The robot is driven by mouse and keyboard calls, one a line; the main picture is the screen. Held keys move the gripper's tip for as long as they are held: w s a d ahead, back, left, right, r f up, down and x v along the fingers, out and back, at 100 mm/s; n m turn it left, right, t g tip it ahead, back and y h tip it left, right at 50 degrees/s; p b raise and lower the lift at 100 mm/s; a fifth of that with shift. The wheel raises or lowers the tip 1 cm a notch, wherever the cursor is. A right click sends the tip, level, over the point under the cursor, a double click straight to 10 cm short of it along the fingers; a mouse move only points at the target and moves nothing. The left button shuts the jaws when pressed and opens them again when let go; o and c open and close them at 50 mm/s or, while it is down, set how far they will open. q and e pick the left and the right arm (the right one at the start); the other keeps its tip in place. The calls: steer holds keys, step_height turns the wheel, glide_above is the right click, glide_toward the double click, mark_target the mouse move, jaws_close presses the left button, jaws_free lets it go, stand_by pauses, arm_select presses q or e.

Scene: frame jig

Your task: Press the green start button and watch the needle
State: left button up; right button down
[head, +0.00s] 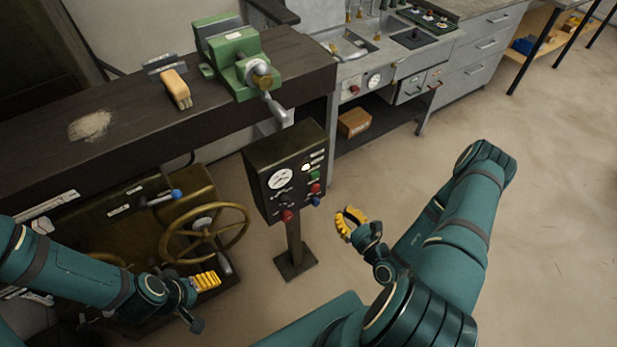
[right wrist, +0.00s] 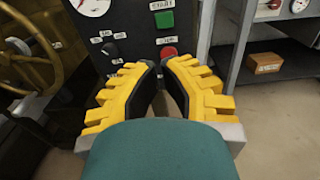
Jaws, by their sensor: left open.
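A dark control box on a post (head: 262,163) stands in the middle of the head view. Its green start button (head: 314,176) is on the right of its face; in the right wrist view the green button (right wrist: 164,19) sits below a START label. The white gauge (head: 281,178) is left of the buttons; its needle is too small to read. My right gripper (head: 350,220) is in front of the box, apart from the green button. In the right wrist view its yellow fingers (right wrist: 160,64) nearly meet, with nothing visible between them. My left gripper (head: 207,281) is open and empty, lower left.
A red button (right wrist: 169,52) sits just below the green one. A brass handwheel (head: 205,232) is left of the post. A workbench (head: 150,112) with a green vise (head: 235,60) stands behind. The floor at right is clear.

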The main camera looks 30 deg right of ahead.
stand_by(0.3)
glide_above(317, 182)
steer(key=s+a, duration=0.2)
steer(key=s, duration=0.1)
steer(key=shift+s+b, duration=0.1)
steer(key=shift+b, duration=0.25)
